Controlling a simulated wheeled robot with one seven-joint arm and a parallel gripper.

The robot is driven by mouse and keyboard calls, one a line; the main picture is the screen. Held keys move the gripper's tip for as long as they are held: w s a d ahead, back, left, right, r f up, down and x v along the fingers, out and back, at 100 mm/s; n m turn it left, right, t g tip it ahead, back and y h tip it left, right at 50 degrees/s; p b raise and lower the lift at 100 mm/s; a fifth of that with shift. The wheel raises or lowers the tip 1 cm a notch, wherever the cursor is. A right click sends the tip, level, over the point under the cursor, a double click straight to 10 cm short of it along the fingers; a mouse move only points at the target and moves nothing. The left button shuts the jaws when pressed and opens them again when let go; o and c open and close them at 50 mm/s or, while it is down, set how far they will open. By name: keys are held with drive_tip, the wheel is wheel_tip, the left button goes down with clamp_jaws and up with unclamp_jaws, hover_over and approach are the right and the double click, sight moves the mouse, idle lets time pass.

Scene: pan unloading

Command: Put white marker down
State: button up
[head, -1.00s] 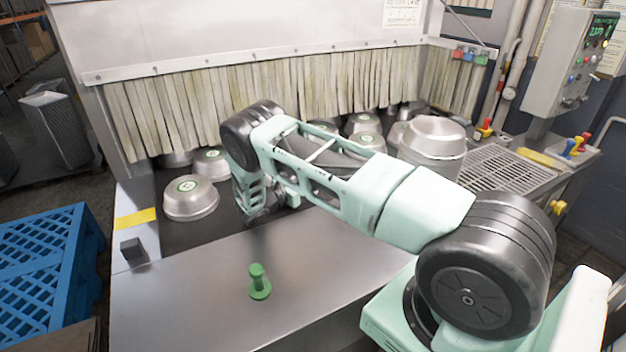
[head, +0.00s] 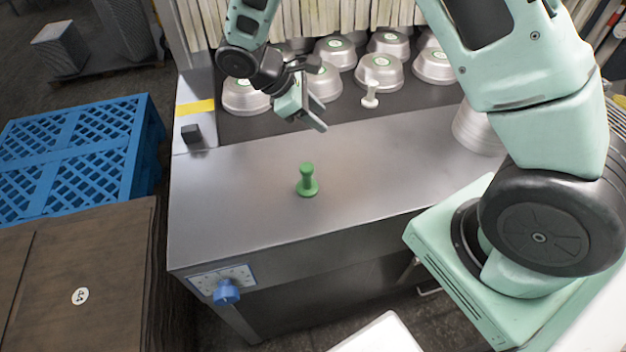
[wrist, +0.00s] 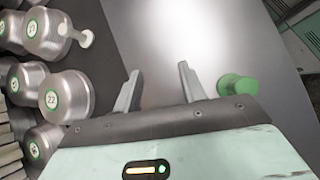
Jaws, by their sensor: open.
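The white marker (head: 370,95) stands on the dark belt in front of a silver pan in the head view. It also shows in the wrist view (wrist: 76,36) at the upper left, close to a pan. My gripper (head: 314,112) is open and empty, left of the white marker and apart from it, above the line where the belt meets the steel counter. In the wrist view its two fingers (wrist: 158,72) are spread with nothing between them. A green marker (head: 307,182) stands upright on the steel counter, and shows right of the fingers in the wrist view (wrist: 238,85).
Several upturned silver pans (head: 379,68) with round labels stand on the belt (head: 350,108) before the strip curtain. The steel counter (head: 240,210) is clear around the green marker. A blue pallet (head: 80,150) and brown boards (head: 70,270) lie at left.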

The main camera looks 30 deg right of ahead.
drive_tip(key=s+a+r+m+t+y, duration=0.1)
drive_tip(key=s+a+r+m+y, duration=0.1)
drive_tip(key=s+a+r+y, duration=0.2)
drive_tip(key=s+a+r+m+t+y, duration=0.1)
drive_tip(key=s+a+r+y, duration=0.3)
drive_tip(key=s, duration=1.6)
drive_tip(key=a+r+m, duration=0.1)
drive_tip(key=a+r, duration=0.2)
drive_tip(key=a, duration=0.3)
drive_tip(key=shift+a, duration=0.4)
drive_tip(key=shift+f+b, duration=0.9)
drive_tip(key=shift+c, duration=0.5)
drive_tip(key=shift+d, duration=0.15)
